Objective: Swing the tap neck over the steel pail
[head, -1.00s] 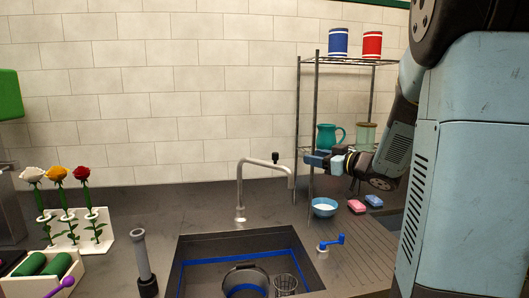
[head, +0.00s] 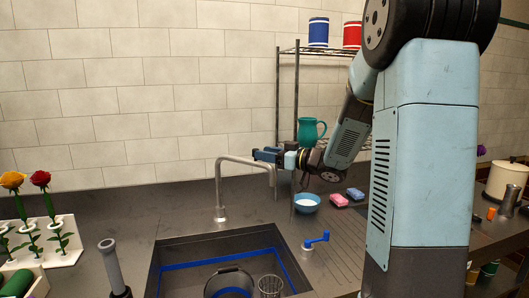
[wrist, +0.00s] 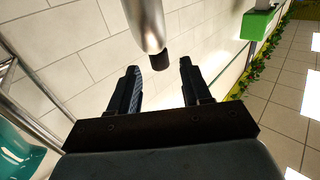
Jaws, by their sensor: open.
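The steel tap (head: 219,195) stands behind the sink, its neck (head: 238,158) arching to the right, with the spout end (head: 272,182) pointing down. The steel pail (head: 231,282) stands in the sink, nearer to me and left of the spout end; its lower part is cut off. My gripper (head: 256,154) is at the neck's right end and overlaps it in the picture. In the wrist view my gripper (wrist: 159,72) is open and empty, with the silver neck's dark end piece (wrist: 160,61) at the gap between the fingertips. Contact cannot be told.
A glass (head: 270,286) stands beside the pail in the blue-striped sink (head: 178,262). A blue-handled crank (head: 316,240), a bowl (head: 306,203) and sponges (head: 339,200) lie to the right. A wire rack (head: 296,95) stands behind my arm. A grey cylinder tool (head: 112,265) stands left of the sink.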

